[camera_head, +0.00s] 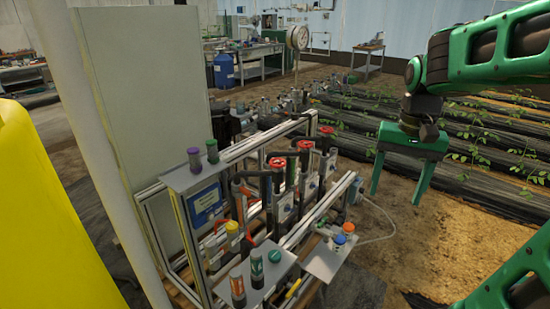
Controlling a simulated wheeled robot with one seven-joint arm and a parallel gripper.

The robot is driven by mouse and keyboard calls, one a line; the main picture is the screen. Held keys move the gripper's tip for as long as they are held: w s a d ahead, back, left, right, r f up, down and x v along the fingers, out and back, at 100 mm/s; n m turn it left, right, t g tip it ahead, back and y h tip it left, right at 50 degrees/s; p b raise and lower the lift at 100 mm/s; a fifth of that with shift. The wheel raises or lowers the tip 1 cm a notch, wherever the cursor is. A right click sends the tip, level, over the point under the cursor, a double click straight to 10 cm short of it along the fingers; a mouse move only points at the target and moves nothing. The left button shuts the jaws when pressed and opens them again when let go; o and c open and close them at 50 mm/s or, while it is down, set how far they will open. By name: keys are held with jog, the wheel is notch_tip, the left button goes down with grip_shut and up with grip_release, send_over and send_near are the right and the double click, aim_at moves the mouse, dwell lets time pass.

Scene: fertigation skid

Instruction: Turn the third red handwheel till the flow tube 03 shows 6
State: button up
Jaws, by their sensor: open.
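Red handwheels stand in a slanting row on the pipework of the metal skid frame: a near one (277,163), a middle one (305,145) and a far one (326,131). Which counts as third cannot be told, as no number is readable. White plates, near (286,208), middle (310,187) and far (330,163), are mounted beside the pipes. Flow tube 03 and its reading cannot be made out. My green gripper (397,194) hangs fingers-down to the right of the skid, open and empty, apart from the handwheels.
Metal rails (320,210) run along the skid's right side. A small shelf (322,265) holds blue and orange-capped bottles. A grey cabinet (135,100) stands left and a yellow object (45,220) fills the lower left. Bare soil (440,225) lies at right, with planted rows behind.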

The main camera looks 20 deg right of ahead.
jog(key=w+a+r+m, duration=0.1)
jog(key=w+a+r, duration=0.15)
jog(key=w, duration=0.65)
jog(key=w+a+r, duration=0.1)
jog(key=w+a, duration=0.2)
jog(key=w, duration=0.7)
jog(key=m, duration=0.2)
send_over(277, 162)
notch_tip(277, 162, down, 2)
notch_tip(277, 162, down, 10)
jog(key=shift+w+d+f, duration=0.1)
jog(key=shift+w+d, duration=0.05)
jog(key=c, duration=1)
jog(key=shift+c, duration=0.2)
